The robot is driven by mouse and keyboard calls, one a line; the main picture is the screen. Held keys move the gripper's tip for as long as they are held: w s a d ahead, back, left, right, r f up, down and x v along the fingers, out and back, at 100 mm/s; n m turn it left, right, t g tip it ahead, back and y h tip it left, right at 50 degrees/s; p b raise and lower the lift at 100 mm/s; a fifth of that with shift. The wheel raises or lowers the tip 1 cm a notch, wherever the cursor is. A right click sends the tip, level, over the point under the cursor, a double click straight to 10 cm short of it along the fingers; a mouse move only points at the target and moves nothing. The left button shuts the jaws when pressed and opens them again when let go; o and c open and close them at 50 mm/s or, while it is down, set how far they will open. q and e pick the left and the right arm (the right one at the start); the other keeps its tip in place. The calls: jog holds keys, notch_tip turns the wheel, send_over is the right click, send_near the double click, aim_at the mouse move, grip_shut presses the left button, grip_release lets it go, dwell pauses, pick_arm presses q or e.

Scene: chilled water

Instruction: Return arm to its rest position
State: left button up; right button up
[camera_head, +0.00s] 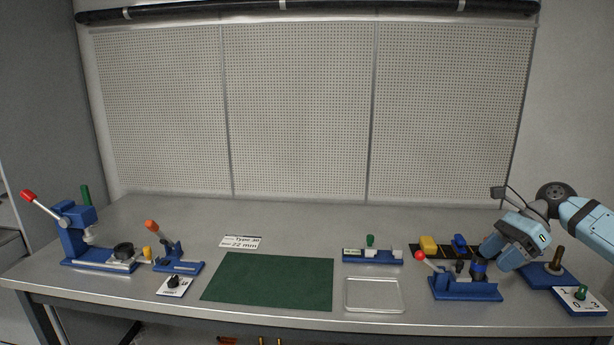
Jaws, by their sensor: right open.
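My right arm comes in from the right edge, light blue and grey. My right gripper (484,262) is open. It is above the right part of the workbench, behind and to the right of the blue fixture with a red-knobbed lever (464,288). The gripper body covers part of the black strip behind it. I cannot tell whether its fingers touch anything. My left gripper is not in view.
The grey workbench (300,215) holds a lever press (78,240), a small orange-handled fixture (178,265), a green mat (268,281), a clear tray (373,309), a green-knobbed blue fixture (371,256) and a numbered dial plate (580,300). The back of the bench is clear.

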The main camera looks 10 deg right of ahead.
jog(key=s+a+f+m+t+y, duration=0.1)
jog(key=a+f+m+t+y, duration=0.2)
jog(key=a+f+m, duration=0.45)
jog(key=s+a+f+m+t+y, duration=0.1)
jog(key=a+f+m+t+y, duration=0.2)
jog(key=a, duration=0.7)
jog(key=s+a+f+m+t+y, duration=0.1)
jog(key=a+f+m+t+y, duration=0.25)
jog(key=a+m, duration=0.4)
jog(key=s+a+f+m+t+h, duration=0.1)
jog(key=s+a+f+m+h, duration=0.1)
jog(key=s+f+m+h, duration=1.1)
jog(key=s+a+f+m+t+h, duration=0.15)
jog(key=s+f+m, duration=0.7)
jog(key=m, duration=0.95)
pick_arm(q)
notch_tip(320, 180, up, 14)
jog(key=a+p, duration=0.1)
jog(key=p, duration=1.7)
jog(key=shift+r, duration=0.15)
pick_arm(e)
notch_tip(320, 180, up, 15)
jog(key=s+d+h, duration=0.1)
jog(key=shift+s+r+g, duration=0.15)
jog(key=shift+s+g, duration=0.15)
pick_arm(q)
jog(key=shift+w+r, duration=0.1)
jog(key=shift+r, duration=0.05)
